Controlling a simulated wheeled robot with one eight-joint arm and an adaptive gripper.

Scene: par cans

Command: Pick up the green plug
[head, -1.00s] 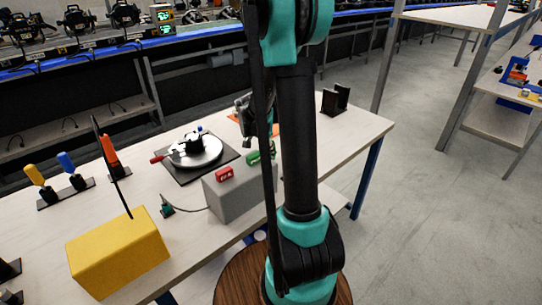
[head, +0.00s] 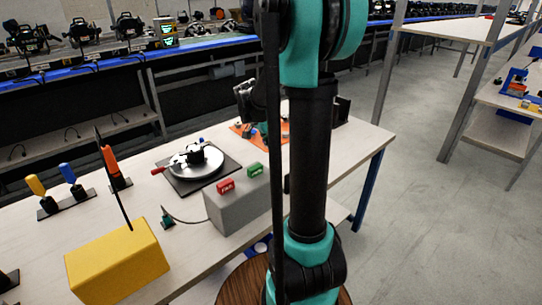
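A small green block with pale markings (head: 255,169) sits on top of a grey box (head: 238,205), next to a similar red block (head: 225,186). A small dark-green plug-like piece (head: 168,219) stands on the table left of the grey box, with a thin cable running to the box. I cannot tell for sure which of these is the green plug. My gripper (head: 246,103) shows as a dark shape behind my arm, above the table's far side and apart from both green pieces. Its fingers are too small and partly hidden to read.
A yellow block with a thin black rod (head: 118,262) stands at the front left. A turntable-like disc (head: 196,163) is behind the grey box. Yellow, blue and orange-handled tools (head: 68,173) stand at the left. An orange mat (head: 283,136) lies behind my arm.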

